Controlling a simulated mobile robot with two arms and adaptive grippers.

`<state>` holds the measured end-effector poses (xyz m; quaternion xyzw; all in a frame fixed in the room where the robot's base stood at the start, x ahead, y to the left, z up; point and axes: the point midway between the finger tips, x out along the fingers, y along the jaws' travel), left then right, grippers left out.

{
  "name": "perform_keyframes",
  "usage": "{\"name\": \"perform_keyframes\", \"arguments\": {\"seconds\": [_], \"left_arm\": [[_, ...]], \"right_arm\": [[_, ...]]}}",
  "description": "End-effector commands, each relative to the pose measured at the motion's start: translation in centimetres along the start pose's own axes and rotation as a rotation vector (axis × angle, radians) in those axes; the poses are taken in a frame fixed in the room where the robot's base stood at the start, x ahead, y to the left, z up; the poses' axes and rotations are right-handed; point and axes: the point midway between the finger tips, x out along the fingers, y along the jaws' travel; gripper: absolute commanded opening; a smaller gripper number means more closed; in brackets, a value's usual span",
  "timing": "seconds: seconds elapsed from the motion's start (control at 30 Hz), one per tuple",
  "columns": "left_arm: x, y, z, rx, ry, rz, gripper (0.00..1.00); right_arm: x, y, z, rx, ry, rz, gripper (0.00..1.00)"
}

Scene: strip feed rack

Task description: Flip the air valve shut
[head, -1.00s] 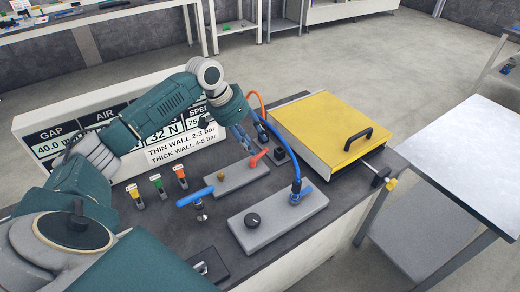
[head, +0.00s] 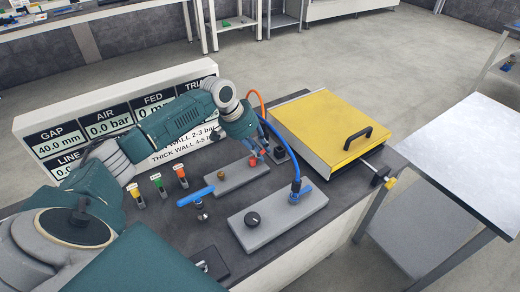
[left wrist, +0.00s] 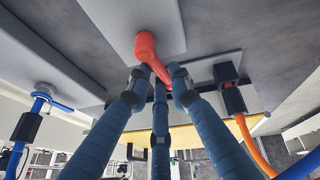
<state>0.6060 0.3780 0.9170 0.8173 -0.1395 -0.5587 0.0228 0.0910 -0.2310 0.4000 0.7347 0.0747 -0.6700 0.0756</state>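The air valve's red lever (head: 253,161) stands on a grey block (head: 228,182) at the back of the bench. My left gripper (head: 263,151) is down at this lever and partly hides it. In the left wrist view the red lever (left wrist: 145,46) has its round end on the grey plate and its arm reaches in among the blue fingertips (left wrist: 158,82). The tips are close around or against it; whether they grip it cannot be told. The AIR display (head: 103,129) on the panel reads 0.0 bar. My right gripper is not in view.
A blue-handled part (head: 196,196) and a grey block with a black knob (head: 253,219) stand in front. A yellow-lidded box (head: 325,120) is to the right. Orange and blue hoses (head: 268,122) rise close beside the gripper. Small coloured tags (head: 157,181) stand to the left.

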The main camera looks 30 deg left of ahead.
Motion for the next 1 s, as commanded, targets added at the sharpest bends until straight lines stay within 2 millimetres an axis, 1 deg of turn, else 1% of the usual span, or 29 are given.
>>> {"name": "perform_keyframes", "arguments": {"seconds": [0.17,0.3,0.5,0.77,0.8,0.9,1.0], "left_arm": [[-0.2,0.1,-0.1,0.032,-0.008,0.015,0.00],[-0.2,0.5,-0.1,0.118,-0.027,0.051,0.00],[-0.1,0.7,0.0,0.199,-0.042,0.084,0.00],[0.0,0.7,0.0,0.206,-0.041,0.085,0.00],[0.0,0.7,0.0,0.206,-0.041,0.085,0.22],[0.0,0.7,0.0,0.205,-0.041,0.085,0.39],[0.0,0.7,0.0,0.205,-0.042,0.085,0.39]], "right_arm": [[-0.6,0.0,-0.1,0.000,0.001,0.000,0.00],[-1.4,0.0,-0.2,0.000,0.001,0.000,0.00],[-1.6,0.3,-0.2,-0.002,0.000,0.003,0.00],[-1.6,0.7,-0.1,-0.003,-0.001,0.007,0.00],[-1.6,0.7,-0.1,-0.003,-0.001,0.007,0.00],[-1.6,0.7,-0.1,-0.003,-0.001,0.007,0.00],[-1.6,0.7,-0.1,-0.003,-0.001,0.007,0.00]]}}
